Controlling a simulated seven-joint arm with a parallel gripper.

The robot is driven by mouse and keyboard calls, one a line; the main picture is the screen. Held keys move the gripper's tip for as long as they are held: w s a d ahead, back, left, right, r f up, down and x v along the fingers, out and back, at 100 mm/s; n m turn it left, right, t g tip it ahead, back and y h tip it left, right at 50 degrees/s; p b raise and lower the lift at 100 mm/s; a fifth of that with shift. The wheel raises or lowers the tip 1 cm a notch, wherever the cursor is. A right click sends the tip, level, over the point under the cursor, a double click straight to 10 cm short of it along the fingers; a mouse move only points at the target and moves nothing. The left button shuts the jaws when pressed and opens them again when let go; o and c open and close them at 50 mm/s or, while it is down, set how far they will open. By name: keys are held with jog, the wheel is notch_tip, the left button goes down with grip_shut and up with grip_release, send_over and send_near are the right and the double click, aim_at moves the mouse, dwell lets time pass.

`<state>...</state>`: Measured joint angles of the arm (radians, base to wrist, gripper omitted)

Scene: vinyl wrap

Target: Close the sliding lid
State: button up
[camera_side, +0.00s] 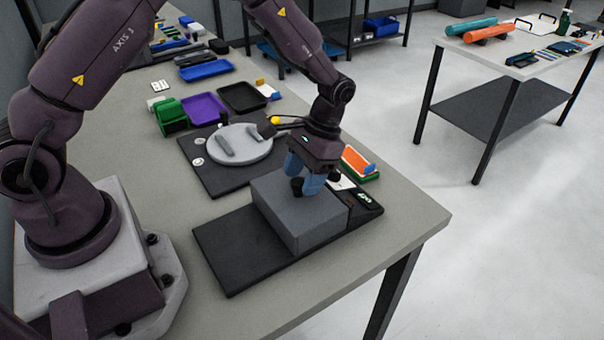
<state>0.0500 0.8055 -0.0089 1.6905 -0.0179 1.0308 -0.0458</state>
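A grey box (312,222) stands on a black base plate (238,252) near the front of the table. Its top face looks flat and closed, but I cannot make out a seam between a lid and the box. My gripper (308,183) has blue fingers and points down at the rear part of the box's top. Its fingertips are at or just above that surface; contact is unclear. The fingers hide whatever is between them, so a handle or knob cannot be seen there.
Behind the box, a round light-grey disc (240,145) sits on another black plate. An orange and green holder (359,164) stands right of my gripper. The front table area is clear.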

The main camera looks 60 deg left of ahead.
jog(key=shift+r, duration=0.1)
jog(key=v, duration=1.2)
jog(key=shift+w+r, duration=0.15)
jog(key=shift+r, duration=0.25)
jog(key=s+a+r+t, duration=0.1)
jog(key=s+r+t, duration=0.4)
jog(key=s, duration=0.6)
jog(key=s+a+r+t, duration=0.1)
jog(key=s+r+t, duration=0.4)
jog(key=s+r, duration=0.3)
jog(key=s, duration=0.3)
jog(key=shift+s+a+r, duration=0.2)
jog(key=shift+s+a, duration=0.05)
